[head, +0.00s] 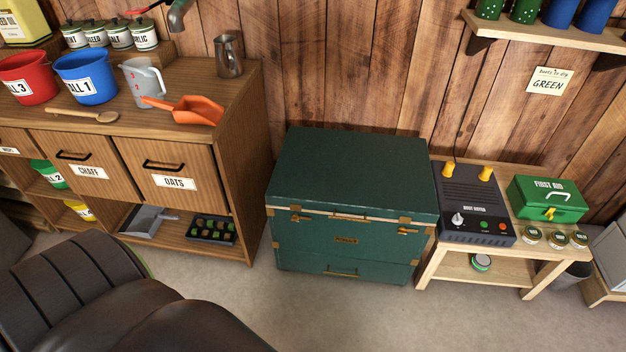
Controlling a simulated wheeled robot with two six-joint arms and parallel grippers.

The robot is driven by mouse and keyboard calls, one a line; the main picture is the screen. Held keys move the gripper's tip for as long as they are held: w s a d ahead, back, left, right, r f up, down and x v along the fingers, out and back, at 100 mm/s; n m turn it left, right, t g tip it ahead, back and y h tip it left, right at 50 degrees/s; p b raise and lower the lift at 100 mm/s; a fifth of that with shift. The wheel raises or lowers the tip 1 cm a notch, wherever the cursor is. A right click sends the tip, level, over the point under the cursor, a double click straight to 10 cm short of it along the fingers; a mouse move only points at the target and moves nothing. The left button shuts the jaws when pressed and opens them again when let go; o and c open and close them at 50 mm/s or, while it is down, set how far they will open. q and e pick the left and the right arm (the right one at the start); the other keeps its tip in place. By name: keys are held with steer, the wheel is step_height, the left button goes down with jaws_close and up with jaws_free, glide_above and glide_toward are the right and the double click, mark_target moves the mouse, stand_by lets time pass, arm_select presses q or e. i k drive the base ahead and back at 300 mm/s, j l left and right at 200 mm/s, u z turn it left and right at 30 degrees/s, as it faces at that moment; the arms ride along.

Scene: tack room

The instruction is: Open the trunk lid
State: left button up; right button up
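The trunk (345,256) is a dark green box with brass corners and latches, standing on the floor against the plank wall. Its flat green lid (352,172) looks shut. A brass-coloured handle (343,217) sits at the front, near the seam under the lid. A latch shows at each side of the front, and a lower drawer pull (341,273) is near the bottom. Neither of my grippers is in the head view.
A wooden cabinet (243,176) with buckets and an orange scoop (190,110) stands left of the trunk. A low bench (437,257) with a boot dryer (474,205) and a green first aid box (546,199) stands close on the right. Bare floor (330,315) lies in front; a dark padded seat (110,300) fills the lower left.

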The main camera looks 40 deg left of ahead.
mark_target(339, 173)
steer(key=u, duration=0.75)
